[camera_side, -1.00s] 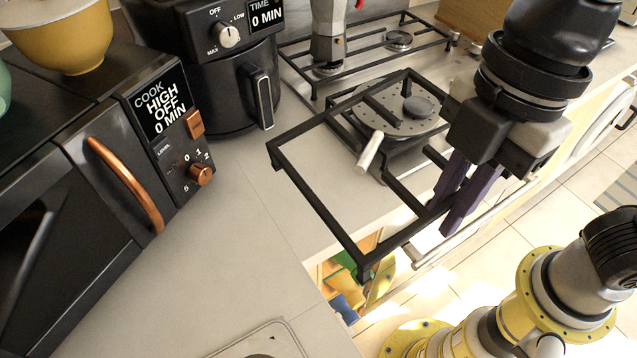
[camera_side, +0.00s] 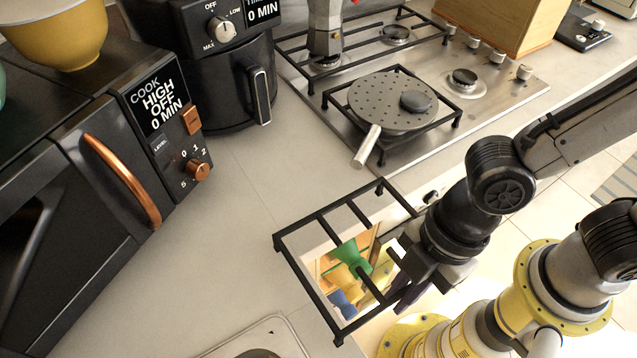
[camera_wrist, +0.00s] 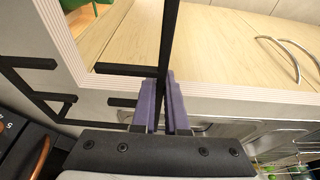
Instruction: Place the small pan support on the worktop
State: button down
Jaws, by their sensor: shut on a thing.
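The small pan support (camera_side: 328,210) is a black metal frame with crossbars. In the side view it is held over the worktop's front edge, partly above the pale worktop (camera_side: 235,235) and partly beyond it. My gripper (camera_side: 400,294) is shut on its right-hand bar. In the wrist view the purple fingers (camera_wrist: 163,88) pinch a black bar of the pan support (camera_wrist: 171,35). Whether any foot touches the worktop cannot be told.
An open space with green, yellow and blue things (camera_side: 350,272) shows below the frame. The hob (camera_side: 480,110) behind carries a perforated pan (camera_side: 375,98) and a moka pot (camera_side: 325,35). The microwave (camera_side: 105,165) and air fryer (camera_side: 225,85) stand left. Worktop between is clear.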

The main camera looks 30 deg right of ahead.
aim_at(329, 205)
jog(key=w, duration=1.7)
jog(key=shift+w, duration=0.15)
jog(key=shift+w+f, duration=0.25)
jog(key=shift+w, duration=0.05)
jog(key=shift+f, duration=0.5)
jog(key=shift+f, duration=0.25)
jog(key=c, duration=0.9)
grip_release()
jog(key=shift+s+f, duration=0.2)
jog(key=shift+c, duration=0.2)
jog(key=v, duration=1.3)
